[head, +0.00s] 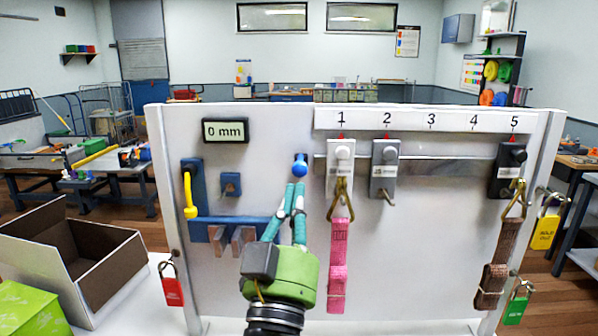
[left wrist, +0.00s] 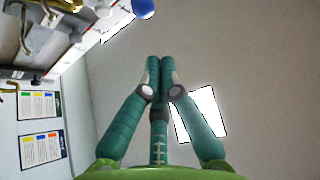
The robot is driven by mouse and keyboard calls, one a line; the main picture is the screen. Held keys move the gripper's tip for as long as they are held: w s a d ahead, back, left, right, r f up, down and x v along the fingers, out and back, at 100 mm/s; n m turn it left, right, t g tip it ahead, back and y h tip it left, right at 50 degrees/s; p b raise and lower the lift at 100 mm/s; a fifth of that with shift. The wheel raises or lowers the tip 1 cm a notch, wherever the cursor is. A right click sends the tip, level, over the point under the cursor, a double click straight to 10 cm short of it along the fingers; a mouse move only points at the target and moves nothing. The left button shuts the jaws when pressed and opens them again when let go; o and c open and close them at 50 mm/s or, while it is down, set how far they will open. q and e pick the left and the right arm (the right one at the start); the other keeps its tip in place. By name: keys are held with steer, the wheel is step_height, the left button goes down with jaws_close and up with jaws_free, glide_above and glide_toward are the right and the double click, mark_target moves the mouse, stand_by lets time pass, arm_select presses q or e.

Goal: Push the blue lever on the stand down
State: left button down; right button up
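The blue lever (head: 300,169) shows as a round blue knob on a small dark blue mount on the white upright stand (head: 260,270), left of the numbered row. The blue knob also shows at the top edge of the left wrist view (left wrist: 143,8). My left gripper (head: 296,187) is shut and empty, with its teal fingers pointing up in front of the stand. Its tips are just below the knob in the head view. In the left wrist view the fingertips (left wrist: 159,64) are together and apart from the knob. My right gripper is not in view.
A display (head: 226,131) reads 0 mm. A yellow-handled hook (head: 189,195) is at left. Modules hang under 1, 2 and 5, with pink (head: 338,260) and brown (head: 500,255) straps. Padlocks (head: 172,284) hang at the edges. An open box (head: 75,250) stands left.

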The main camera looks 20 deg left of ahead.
mark_target(299, 163)
arm_select(q)
steer(key=shift+s+d+r+t, duration=0.1)
steer(key=shift+s+r+t, duration=0.25)
steer(key=shift+r, duration=0.35)
steer(key=p+x, duration=0.5)
steer(key=x, duration=0.5)
steer(key=shift+s+a+f, duration=0.1)
steer(key=shift+a+f, duration=0.05)
steer(key=shift+f, duration=0.9)
steer(key=shift+a+f, duration=0.2)
steer(key=shift+f, duration=0.85)
